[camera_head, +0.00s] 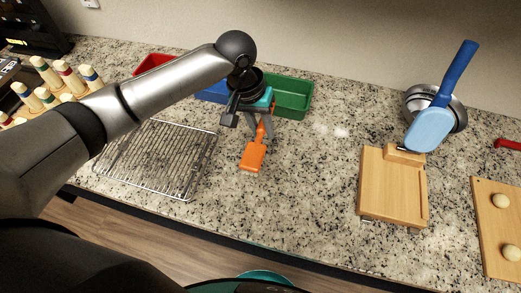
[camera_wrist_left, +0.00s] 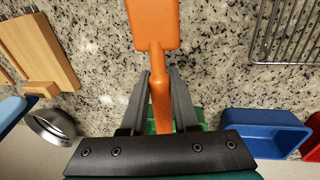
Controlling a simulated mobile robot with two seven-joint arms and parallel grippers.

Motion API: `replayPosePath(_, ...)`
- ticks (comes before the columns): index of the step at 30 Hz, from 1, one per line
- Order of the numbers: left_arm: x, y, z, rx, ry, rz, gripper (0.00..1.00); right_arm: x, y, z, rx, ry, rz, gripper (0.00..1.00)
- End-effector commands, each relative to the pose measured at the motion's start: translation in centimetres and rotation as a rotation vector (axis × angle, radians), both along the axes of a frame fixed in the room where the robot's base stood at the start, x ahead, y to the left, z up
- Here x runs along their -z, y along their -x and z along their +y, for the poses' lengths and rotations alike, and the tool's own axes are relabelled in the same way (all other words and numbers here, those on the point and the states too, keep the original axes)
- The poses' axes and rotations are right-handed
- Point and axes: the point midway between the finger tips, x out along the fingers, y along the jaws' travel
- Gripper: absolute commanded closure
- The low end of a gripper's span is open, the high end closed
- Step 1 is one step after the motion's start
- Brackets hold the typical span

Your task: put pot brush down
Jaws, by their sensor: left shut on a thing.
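The orange pot brush (camera_head: 252,158) is in my left gripper (camera_head: 260,127), over the speckled countertop between the wire rack and the wooden board. Its broad flat head points toward the front edge. In the left wrist view, the two grey fingers are shut on the handle of the brush (camera_wrist_left: 153,25), one on each side. The head lies beyond the fingertips. I cannot tell whether the brush touches the counter. My right gripper is not in view.
A wire rack (camera_head: 157,158) lies left of the brush. Green (camera_head: 290,98), blue (camera_head: 213,94) and red (camera_head: 153,63) bins stand behind. A wooden board (camera_head: 392,190), a metal bowl (camera_head: 457,112) and a blue spatula-like tool (camera_head: 430,128) are right. Bare counter surrounds the brush.

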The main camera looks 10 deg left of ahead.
Motion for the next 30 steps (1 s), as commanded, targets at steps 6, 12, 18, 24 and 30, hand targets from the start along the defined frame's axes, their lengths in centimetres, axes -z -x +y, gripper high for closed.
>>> replayPosePath(6,3.7,0.0,-0.1,0.000,0.001,0.000,1.00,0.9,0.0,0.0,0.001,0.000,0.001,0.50)
replayPosePath(12,5.1,0.0,-0.1,0.000,0.000,0.000,1.00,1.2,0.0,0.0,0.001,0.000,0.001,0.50)
replayPosePath(18,8.1,0.0,0.0,0.000,-0.001,0.000,1.00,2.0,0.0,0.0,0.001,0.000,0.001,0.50)
replayPosePath(24,8.3,0.0,0.0,0.001,0.000,-0.002,1.00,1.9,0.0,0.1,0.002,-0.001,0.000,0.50)
replayPosePath(30,8.6,0.0,0.0,-0.001,0.001,-0.001,1.00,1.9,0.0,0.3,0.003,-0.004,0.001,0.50)
